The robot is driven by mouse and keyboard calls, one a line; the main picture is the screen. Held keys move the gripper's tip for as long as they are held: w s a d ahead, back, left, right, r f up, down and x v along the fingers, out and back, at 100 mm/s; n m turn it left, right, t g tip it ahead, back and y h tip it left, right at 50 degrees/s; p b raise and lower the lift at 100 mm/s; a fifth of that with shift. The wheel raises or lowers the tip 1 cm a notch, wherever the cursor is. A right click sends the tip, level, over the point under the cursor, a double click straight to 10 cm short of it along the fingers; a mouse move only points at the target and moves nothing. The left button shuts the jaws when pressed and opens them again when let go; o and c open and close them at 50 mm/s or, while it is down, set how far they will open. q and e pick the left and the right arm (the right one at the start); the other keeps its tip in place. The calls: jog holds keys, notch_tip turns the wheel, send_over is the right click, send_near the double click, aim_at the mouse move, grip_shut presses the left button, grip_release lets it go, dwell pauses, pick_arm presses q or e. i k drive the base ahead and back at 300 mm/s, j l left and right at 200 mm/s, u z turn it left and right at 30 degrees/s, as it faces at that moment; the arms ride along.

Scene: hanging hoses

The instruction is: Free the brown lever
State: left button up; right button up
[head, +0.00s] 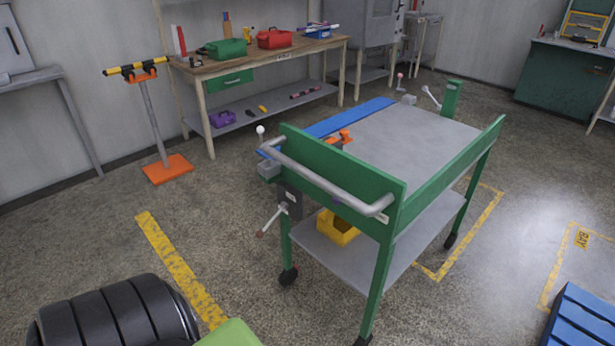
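A lever with a small brown knob (260,234) sticks out low on the near left corner of a green cart (345,180). Its light rod (271,219) slopes up to a grey block (291,200) on the cart's leg. No hose is clearly seen on this lever; the picture is too small to tell what touches it. A white-knobbed lever (260,130) stands above it. At the cart's far end are a pink-knobbed lever (399,77) and a pale lever (431,96). Neither of my grippers is in view.
A yellow bin (337,227) sits on the cart's lower shelf. An orange-based stand (167,168) and workbench (260,58) are behind. A black ribbed object (112,316) is at lower left, blue slats (583,320) at lower right. Floor left of the cart is clear.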

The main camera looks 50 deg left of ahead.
aim_at(260, 233)
jog(key=i+l+u, duration=0.1)
jog(key=l+u, duration=0.15)
jog(key=u, duration=0.2)
jog(key=l+u, duration=0.2)
jog(key=u, duration=0.25)
jog(key=l+u, duration=0.3)
jog(key=u, duration=0.15)
